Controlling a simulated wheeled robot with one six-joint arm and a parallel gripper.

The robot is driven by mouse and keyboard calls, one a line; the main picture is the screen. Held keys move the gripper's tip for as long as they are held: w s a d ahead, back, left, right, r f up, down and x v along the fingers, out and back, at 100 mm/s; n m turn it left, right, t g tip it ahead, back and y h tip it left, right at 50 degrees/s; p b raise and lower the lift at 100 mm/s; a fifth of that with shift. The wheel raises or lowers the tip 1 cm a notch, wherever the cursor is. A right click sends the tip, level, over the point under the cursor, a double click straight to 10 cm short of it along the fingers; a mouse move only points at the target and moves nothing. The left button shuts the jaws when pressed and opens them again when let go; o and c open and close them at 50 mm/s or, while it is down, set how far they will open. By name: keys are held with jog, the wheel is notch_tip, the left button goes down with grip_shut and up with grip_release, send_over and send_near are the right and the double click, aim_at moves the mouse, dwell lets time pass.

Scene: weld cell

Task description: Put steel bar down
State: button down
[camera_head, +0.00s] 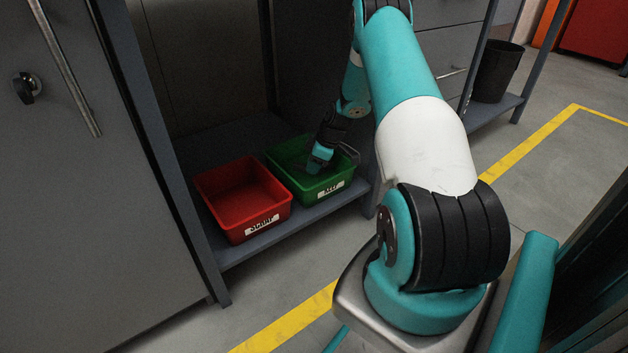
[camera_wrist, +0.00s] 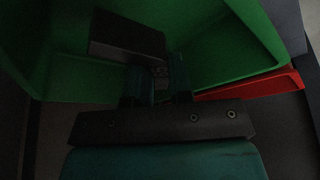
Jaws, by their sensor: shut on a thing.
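The steel bar (camera_wrist: 127,38) is a dark grey block in the wrist view, in front of the green bin's inside. My gripper (camera_wrist: 155,85) is shut on one end of the bar, and its fingers are dim. In the head view my gripper (camera_head: 318,160) reaches down into the green bin (camera_head: 322,192), which has a label reading "KEEP" or similar on its front. The bar cannot be made out clearly in the head view. Whether the bar touches the bin floor cannot be told.
A red bin (camera_head: 238,225) labelled "SCRAP" stands left of the green bin on the low shelf (camera_head: 285,230). Its rim also shows in the wrist view (camera_wrist: 250,85). Bench posts (camera_head: 165,150) frame the shelf. A dark waste bin (camera_head: 496,72) stands at the right.

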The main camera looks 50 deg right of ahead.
jog(key=shift+f+b, duration=1.05)
jog(key=shift+f, duration=0.95)
jog(key=shift+f, duration=0.55)
jog(key=c, duration=1)
grip_release()
jog(key=shift+f, duration=0.1)
jog(key=shift+c, duration=0.2)
